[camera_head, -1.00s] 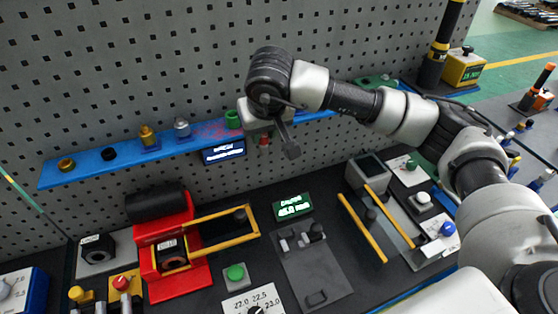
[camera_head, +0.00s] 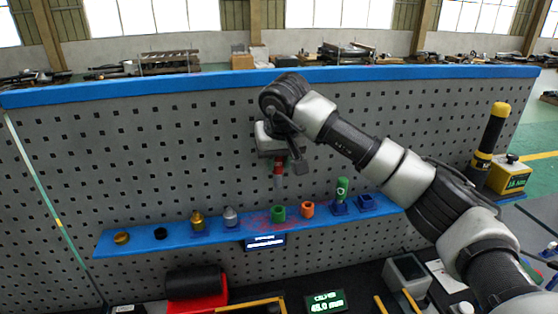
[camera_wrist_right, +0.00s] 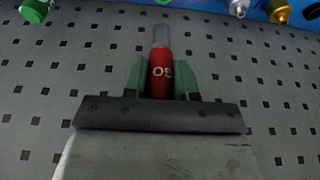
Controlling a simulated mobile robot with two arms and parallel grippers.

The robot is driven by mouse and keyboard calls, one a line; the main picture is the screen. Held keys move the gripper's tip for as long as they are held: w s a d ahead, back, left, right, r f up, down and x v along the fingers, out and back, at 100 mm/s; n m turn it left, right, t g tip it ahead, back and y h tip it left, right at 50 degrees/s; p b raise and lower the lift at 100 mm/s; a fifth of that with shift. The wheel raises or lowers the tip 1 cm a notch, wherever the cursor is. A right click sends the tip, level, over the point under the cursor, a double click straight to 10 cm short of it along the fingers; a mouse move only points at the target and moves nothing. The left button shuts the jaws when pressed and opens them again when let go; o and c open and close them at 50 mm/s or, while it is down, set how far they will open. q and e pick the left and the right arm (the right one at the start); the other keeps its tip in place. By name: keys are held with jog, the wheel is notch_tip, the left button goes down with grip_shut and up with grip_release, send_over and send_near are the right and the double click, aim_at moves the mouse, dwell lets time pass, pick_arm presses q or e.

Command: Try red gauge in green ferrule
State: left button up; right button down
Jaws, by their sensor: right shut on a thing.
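My right gripper (camera_head: 279,160) is shut on the red gauge (camera_head: 279,172), which hangs upright with its grey tip down. In the right wrist view the gauge (camera_wrist_right: 161,78) sits between the green finger pads, with white lettering on its red body and its grey tip clear of the fingers. The green ferrule (camera_head: 278,213) stands on the blue shelf (camera_head: 178,236). The gauge tip is above the ferrule and apart from it in the head view; exact alignment in depth I cannot tell. My left gripper is not in view.
On the shelf, an orange ferrule (camera_head: 307,209) stands just right of the green one. A green gauge (camera_head: 342,187) stands in a blue holder, beside another blue holder (camera_head: 368,202). Silver (camera_head: 231,216) and brass (camera_head: 197,220) pieces stand left. The perforated panel (camera_head: 150,150) rises behind.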

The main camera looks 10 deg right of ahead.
aim_at(279, 178)
jog(key=shift+f+b, duration=1.9)
jog(key=shift+f, duration=0.95)
jog(key=shift+f+b, duration=1.05)
jog(key=shift+f, duration=0.55)
jog(key=shift+r+p, duration=2.05)
jog(key=shift+r, duration=1.25)
